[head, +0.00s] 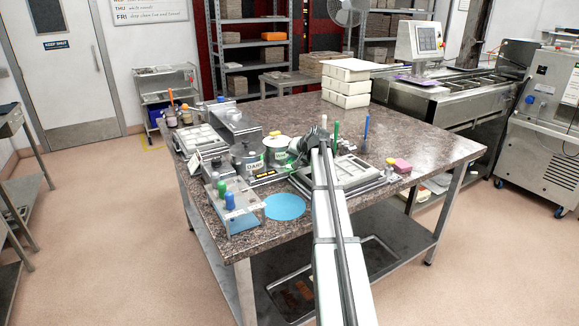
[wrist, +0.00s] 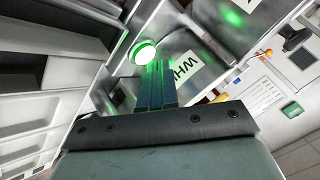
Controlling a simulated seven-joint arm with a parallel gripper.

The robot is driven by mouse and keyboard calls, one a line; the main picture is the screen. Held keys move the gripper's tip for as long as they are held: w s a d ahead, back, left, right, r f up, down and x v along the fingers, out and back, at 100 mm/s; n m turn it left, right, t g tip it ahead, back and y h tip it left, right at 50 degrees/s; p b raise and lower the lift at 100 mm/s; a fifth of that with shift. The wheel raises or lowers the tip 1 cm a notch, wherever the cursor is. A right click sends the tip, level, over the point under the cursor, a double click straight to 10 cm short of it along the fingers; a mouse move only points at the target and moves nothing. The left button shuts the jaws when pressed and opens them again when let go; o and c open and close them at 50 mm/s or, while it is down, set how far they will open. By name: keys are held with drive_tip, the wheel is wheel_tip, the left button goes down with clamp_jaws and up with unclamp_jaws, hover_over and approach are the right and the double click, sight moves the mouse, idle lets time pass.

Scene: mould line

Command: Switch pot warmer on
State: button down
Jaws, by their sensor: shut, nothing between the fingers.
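The pot warmer shows in the head view as a metal unit on the table with dark-labelled pots (head: 252,162) in front and a boxy steel body (head: 238,122) behind; its exact outline is hard to tell. In the wrist view, a round button (wrist: 144,52), glowing green with a bright centre, is on a steel face beside a white label (wrist: 185,68) reading "WH". My gripper (wrist: 159,66) is shut and empty, its fingertips right by the button's lower right edge; I cannot tell whether they touch. In the head view my gripper end (head: 303,142) is small and partly hidden by my arm.
A mould tray (head: 345,174) is right of my arm. Stacked white moulds (head: 346,88) stand at the back.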

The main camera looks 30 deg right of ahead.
drive_tip(key=shift+r, duration=0.15)
drive_tip(key=shift+r, duration=2.85)
drive_tip(key=c, duration=1.8)
unclamp_jaws()
drive_tip(key=shift+c, duration=0.2)
